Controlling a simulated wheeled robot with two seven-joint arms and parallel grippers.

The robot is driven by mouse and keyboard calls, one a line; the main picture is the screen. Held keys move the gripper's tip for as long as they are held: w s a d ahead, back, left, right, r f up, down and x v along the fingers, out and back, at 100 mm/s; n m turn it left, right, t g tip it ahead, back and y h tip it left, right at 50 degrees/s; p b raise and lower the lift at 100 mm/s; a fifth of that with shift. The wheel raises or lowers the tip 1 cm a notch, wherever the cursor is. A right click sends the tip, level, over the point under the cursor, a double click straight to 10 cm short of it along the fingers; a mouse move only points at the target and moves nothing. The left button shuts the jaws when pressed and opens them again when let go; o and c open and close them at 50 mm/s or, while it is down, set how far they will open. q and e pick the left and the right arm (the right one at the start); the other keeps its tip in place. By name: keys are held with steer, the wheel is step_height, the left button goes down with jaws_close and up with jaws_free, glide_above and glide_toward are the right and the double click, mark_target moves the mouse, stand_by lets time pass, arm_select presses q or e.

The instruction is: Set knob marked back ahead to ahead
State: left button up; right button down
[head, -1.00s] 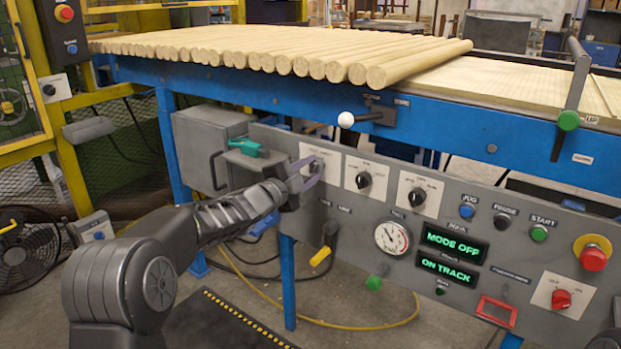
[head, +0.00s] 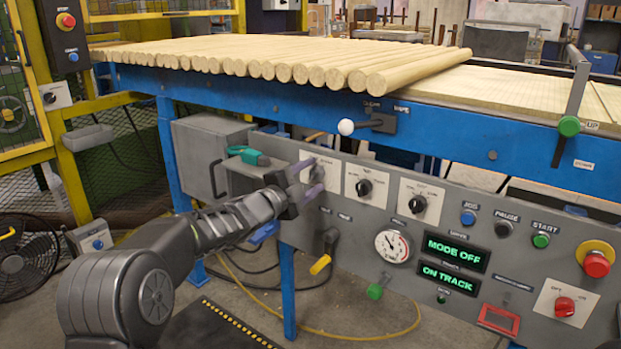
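A grey control panel (head: 350,222) carries three dark selector knobs on white plates in its upper left part. The left plate (head: 328,164) is partly covered by my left gripper (head: 307,179), and its knob is mostly hidden. The middle knob (head: 364,187) and the right knob (head: 418,204) show clearly. Their small lettering is too blurred to read, so I cannot tell which one is marked back ahead. My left gripper is open, with its two purplish fingers apart in front of the left plate. I cannot tell whether they touch the knob. My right gripper is not in view.
Two green displays read MODE OFF (head: 456,252) and ON TRACK (head: 448,278). A red emergency button (head: 596,264), a red knob (head: 564,307) and a gauge (head: 391,246) sit on the panel. A white-ball lever (head: 346,127) and wooden rods (head: 300,62) are above.

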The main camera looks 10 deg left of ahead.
arm_select(q)
steer(key=p+v, duration=0.1)
steer(key=v, duration=0.6)
steer(key=shift+s, duration=0.35)
steer(key=shift+a, duration=0.1)
